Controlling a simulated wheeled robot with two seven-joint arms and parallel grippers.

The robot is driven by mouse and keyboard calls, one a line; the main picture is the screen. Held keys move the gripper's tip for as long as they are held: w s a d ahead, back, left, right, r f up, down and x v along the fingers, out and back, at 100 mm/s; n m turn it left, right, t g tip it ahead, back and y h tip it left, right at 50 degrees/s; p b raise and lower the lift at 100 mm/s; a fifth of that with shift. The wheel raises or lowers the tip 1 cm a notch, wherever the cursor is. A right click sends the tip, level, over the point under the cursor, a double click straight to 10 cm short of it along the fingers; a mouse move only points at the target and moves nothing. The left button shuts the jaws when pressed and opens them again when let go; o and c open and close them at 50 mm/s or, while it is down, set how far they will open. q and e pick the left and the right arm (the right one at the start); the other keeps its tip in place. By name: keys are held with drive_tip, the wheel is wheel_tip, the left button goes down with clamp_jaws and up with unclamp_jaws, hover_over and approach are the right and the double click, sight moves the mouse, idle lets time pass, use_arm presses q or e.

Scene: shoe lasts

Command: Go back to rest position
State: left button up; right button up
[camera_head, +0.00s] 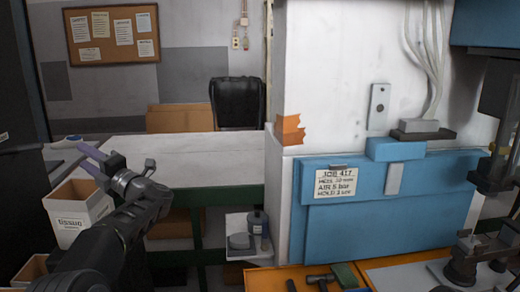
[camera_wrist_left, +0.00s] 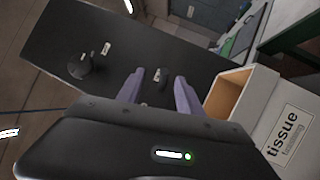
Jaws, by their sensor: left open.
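My left arm comes in from the lower left in the head view. Its gripper (camera_head: 88,158), with two purple fingers, is raised above an open white box marked "tissue" (camera_head: 68,222). In the left wrist view the gripper (camera_wrist_left: 160,78) has its fingers apart with nothing held between them. The tissue box (camera_wrist_left: 292,110) stands to the right of the fingers there, and a dark surface (camera_wrist_left: 120,45) with small dark items lies beyond them. My right gripper does not show in either view.
A pale bench top (camera_head: 190,160) lies behind my left arm, mostly clear. A white pillar and a blue panel (camera_head: 390,210) with a note stand at the centre right. An orange mat (camera_head: 262,280) with tools lies at the lower front. Dark machinery (camera_head: 497,115) stands at the right.

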use_arm(q)
drive_tip(key=w+d+f+m+t+h, duration=0.4)
drive_tip(key=d+f+m+h, duration=0.15)
drive_tip(key=f+m, duration=0.35)
drive_tip(key=w+d+f+m+t+h, duration=0.35)
drive_tip(key=d+f+m, duration=0.3)
drive_tip(key=f, duration=0.35)
drive_tip(key=s+d+f+m+g+h, duration=0.1)
drive_tip(key=s+d+f+m+h, duration=0.2)
drive_tip(key=f, duration=0.5)
drive_tip(key=s+d+f+m+g+h, duration=0.1)
drive_tip(key=s+d+f+m+h, duration=0.15)
drive_tip(key=d+f, duration=0.4)
drive_tip(key=s+d+f+m+g+h, duration=0.1)
drive_tip(key=s+d+f+m+h, duration=0.15)
drive_tip(key=f, duration=0.65)
drive_tip(key=s+d+f+m+g+h, duration=0.25)
drive_tip(key=s+d+f, duration=0.25)
drive_tip(key=s+f, duration=0.4)
drive_tip(key=s+d+f+m+g+h, duration=0.2)
drive_tip(key=s+d+f+m+g, duration=0.15)
drive_tip(key=s+d+f, duration=0.55)
drive_tip(key=s+d+f+m+g+h, duration=0.1)
drive_tip(key=s+g, duration=0.5)
drive_tip(key=s, duration=2)
drive_tip(key=shift+f+h, duration=0.65)
drive_tip(key=shift+d+m, duration=0.1)
drive_tip(key=shift+m, duration=0.15)
